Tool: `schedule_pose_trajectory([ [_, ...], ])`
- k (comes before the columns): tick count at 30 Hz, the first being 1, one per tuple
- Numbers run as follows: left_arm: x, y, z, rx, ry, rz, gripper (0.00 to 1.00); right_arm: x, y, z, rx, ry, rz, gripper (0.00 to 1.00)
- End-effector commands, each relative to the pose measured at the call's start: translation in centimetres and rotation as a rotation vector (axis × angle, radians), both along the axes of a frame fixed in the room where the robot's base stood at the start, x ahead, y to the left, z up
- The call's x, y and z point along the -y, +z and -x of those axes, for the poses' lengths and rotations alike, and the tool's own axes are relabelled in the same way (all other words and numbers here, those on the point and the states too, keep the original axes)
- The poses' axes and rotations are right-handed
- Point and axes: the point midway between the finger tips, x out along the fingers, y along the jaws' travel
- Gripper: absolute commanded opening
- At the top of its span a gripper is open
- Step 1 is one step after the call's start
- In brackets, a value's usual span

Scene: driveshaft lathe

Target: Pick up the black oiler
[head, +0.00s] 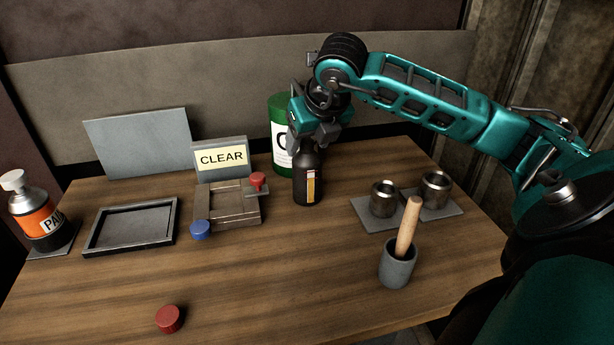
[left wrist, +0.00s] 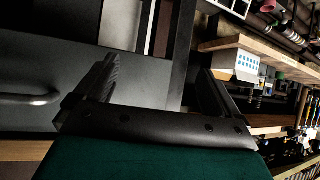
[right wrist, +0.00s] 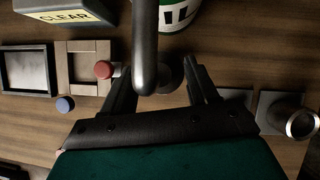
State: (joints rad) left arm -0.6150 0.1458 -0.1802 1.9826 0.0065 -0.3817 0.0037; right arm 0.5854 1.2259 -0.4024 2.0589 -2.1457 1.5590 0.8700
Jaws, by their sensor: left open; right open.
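The black oiler (head: 308,183) is a dark bottle with a pale and orange label, standing upright on the wooden table near the back middle. My right gripper (head: 316,138) is right at its top and hides the upper end. In the right wrist view, a dark grey curved tube (right wrist: 147,45), apparently the oiler's spout, runs down between the open fingers of my right gripper (right wrist: 160,75). Whether the fingers touch it I cannot tell. My left gripper (left wrist: 155,85) is open and empty in the left wrist view, away from the oiler, and does not show in the head view.
A green can (head: 279,120) stands close behind the oiler. A wooden fixture (head: 229,217) with a red knob and a CLEAR sign (head: 222,158) is left of it. Metal cups (head: 383,199) and a grey pot (head: 397,267) with a wooden handle are to the right. The front middle is mostly clear.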

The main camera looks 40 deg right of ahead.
Motion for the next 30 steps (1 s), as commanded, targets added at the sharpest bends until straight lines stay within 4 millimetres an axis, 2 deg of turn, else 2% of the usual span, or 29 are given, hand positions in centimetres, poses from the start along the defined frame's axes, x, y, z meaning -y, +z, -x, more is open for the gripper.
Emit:
schedule_pose_trajectory([
  [5, -0.01, -0.02, 0.00, 0.000, 0.000, 0.000, 0.97, 0.00, 0.01, 0.00, 0.000, 0.000, 0.000, 0.58],
  [23, -0.05, -0.06, -0.02, -0.001, 0.000, -0.002, 0.97, -0.02, 0.00, 0.02, -0.001, -0.001, -0.001, 0.00],
  [30, -0.05, -0.07, -0.01, -0.001, 0.000, -0.002, 0.97, -0.02, -0.08, 0.04, -0.003, 0.000, -0.001, 0.00],
])
